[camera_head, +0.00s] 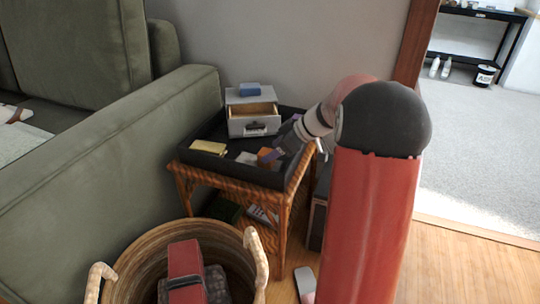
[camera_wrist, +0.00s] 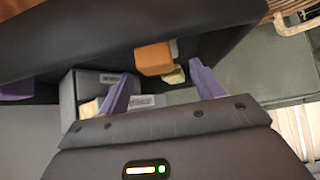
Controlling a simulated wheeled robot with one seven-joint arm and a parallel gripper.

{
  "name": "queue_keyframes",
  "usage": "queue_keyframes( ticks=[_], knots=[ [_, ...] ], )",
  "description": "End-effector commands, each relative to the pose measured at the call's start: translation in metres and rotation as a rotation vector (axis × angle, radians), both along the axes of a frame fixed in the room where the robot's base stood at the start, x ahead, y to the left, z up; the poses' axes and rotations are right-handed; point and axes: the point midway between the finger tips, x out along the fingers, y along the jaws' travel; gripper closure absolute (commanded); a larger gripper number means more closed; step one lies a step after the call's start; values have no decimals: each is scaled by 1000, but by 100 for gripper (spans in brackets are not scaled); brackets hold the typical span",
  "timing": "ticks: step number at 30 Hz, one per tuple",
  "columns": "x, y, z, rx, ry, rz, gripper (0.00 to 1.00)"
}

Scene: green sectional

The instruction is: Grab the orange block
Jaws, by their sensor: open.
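The orange block (camera_head: 265,154) sits in the dark tray top of the wicker side table (camera_head: 283,205), near its front right. It also shows in the wrist view (camera_wrist: 153,58), ahead of and between the two purple fingers. My gripper (camera_wrist: 161,70) is open with nothing between its fingers. In the head view my gripper (camera_head: 275,153) is low over the table's right side, close to the block and partly overlapping it. I cannot tell the exact gap.
A grey box with an open drawer (camera_head: 252,118) and a blue block (camera_head: 250,88) on top stands at the back. A yellow item (camera_head: 208,147) and a pale item (camera_head: 246,158) lie nearby. The tray has a raised rim. A green sofa (camera_head: 100,150) flanks the table; a basket (camera_head: 140,262) stands in front.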

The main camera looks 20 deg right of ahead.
Motion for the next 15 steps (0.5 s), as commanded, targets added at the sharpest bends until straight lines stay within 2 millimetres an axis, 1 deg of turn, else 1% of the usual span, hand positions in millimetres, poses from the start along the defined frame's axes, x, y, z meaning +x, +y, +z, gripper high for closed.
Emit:
queue_keyframes(
  ticks=[1,5,12,15],
  knots=[
    [3,4,-5,2,1,2,34],
    [9,7,-11,0,2,1,34],
    [29,21,-37,0,3,2,34],
    [33,26,-42,0,3,1,34]
  ],
)
